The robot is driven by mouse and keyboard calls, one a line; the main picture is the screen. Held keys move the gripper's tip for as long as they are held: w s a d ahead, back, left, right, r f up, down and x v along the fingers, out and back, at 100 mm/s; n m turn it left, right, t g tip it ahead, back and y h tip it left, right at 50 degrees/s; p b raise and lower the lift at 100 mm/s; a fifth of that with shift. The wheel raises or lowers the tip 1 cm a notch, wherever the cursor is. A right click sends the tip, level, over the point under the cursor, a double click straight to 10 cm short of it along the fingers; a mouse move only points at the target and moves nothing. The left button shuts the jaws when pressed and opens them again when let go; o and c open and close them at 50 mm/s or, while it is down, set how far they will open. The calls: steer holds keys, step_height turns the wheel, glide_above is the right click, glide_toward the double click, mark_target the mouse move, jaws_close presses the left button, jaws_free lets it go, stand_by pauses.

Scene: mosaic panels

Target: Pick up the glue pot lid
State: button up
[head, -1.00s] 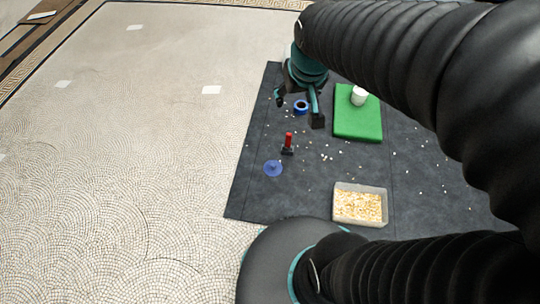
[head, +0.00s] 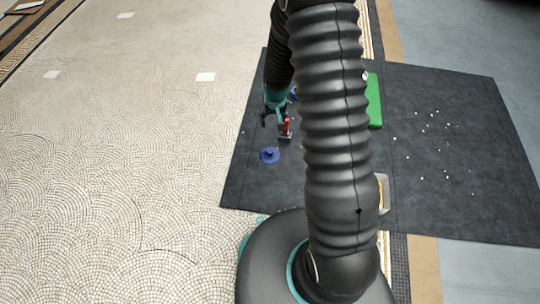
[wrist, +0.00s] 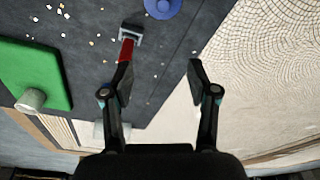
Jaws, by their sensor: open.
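The blue disc with a small knob, which looks like the glue pot lid (head: 270,156), lies flat on the dark mat. In the wrist view the lid (wrist: 163,7) is cut off by the top edge. My gripper (head: 273,119) is open and empty, beyond the lid in the head view and apart from it. In the wrist view my open fingers (wrist: 160,72) point toward the lid's side of the mat. A white pot (wrist: 31,100) stands on a green pad; my arm mostly hides it in the head view.
A blue ring (head: 293,94) and a tray (head: 383,192) are partly hidden by my arm. The green pad (head: 375,100) lies right. Pale chips dot the dark mat (head: 460,110).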

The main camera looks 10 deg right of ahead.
steer(key=b, duration=0.2)
glide_above(270, 151)
steer(key=f, duration=1.1)
steer(key=d+f, duration=0.1)
steer(key=f, duration=0.5)
steer(key=shift+s, duration=0.15)
steer(key=shift+a+f+b, duration=0.2)
steer(key=shift+a+f, duration=0.05)
steer(key=shift+f, duration=1.1)
steer(key=shift+a+f+b, duration=0.2)
steer(key=shift+f, duration=1.1)
steer(key=shift+c, duration=0.2)
steer(key=c, duration=1)
